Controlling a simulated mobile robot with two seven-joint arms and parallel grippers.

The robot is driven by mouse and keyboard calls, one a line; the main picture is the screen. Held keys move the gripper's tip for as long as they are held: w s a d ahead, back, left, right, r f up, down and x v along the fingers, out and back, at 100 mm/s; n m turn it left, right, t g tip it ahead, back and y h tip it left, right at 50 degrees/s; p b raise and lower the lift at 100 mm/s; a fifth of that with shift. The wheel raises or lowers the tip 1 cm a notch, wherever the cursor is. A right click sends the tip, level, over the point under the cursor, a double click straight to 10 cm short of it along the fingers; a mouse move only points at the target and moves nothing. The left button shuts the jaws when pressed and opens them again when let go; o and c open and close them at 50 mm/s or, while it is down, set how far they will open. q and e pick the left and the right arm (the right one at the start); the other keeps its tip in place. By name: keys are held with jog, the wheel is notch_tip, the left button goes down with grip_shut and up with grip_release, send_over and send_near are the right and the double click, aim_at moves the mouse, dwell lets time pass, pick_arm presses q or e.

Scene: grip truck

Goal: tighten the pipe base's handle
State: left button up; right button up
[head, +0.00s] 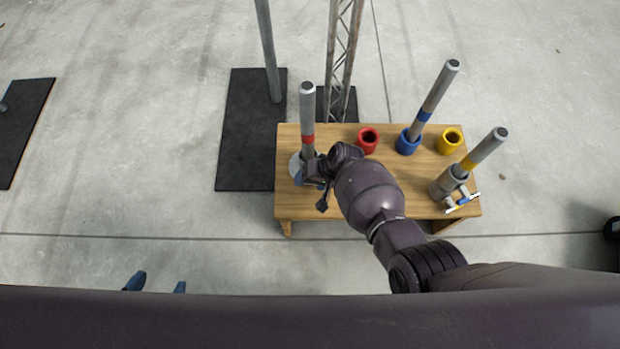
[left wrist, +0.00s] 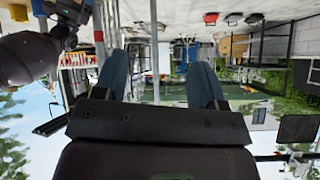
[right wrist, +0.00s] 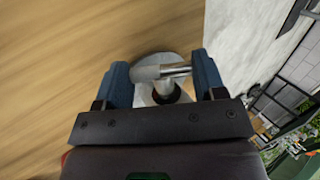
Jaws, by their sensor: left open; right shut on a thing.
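The wooden table (head: 350,205) bears two pipe bases. The pipe with a red band (head: 307,112) stands upright in the left base, whose pale round plate (head: 294,166) is partly hidden by my right arm. My right gripper (right wrist: 160,72) is shut on this base's metal handle (right wrist: 160,71), which lies across between the blue fingers. The right base (head: 444,184) holds a tilted pipe with a yellow band (head: 484,150); a blue and white handle (head: 462,203) sticks out beside it. My left gripper (head: 157,284) is open and empty, low at the left, away from the table.
Behind are a dark mat (head: 245,130) with a pole and a lattice post (head: 345,40).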

pick_arm(q)
jog(key=shift+w+d+r, duration=0.1)
jog(key=shift+w+r, duration=0.05)
jog(key=shift+w, duration=0.25)
pick_arm(e)
jog(key=shift+f+y, duration=0.1)
jog(key=shift+y, duration=0.5)
jog(key=o, duration=0.9)
jog(key=shift+d, duration=0.1)
jog(key=shift+d+r, duration=0.1)
jog(key=shift+r, duration=0.25)
pick_arm(q)
jog(key=shift+s+a+r+n+p, duration=0.1)
jog(key=shift+s+a+n+p, duration=0.35)
jog(key=shift+p, duration=0.7)
jog(key=shift+s+a+r+n+p, duration=0.15)
jog(key=shift+s+p, duration=0.45)
jog(key=shift+p, duration=0.5)
pick_arm(e)
jog(key=shift+v, duration=5.05)
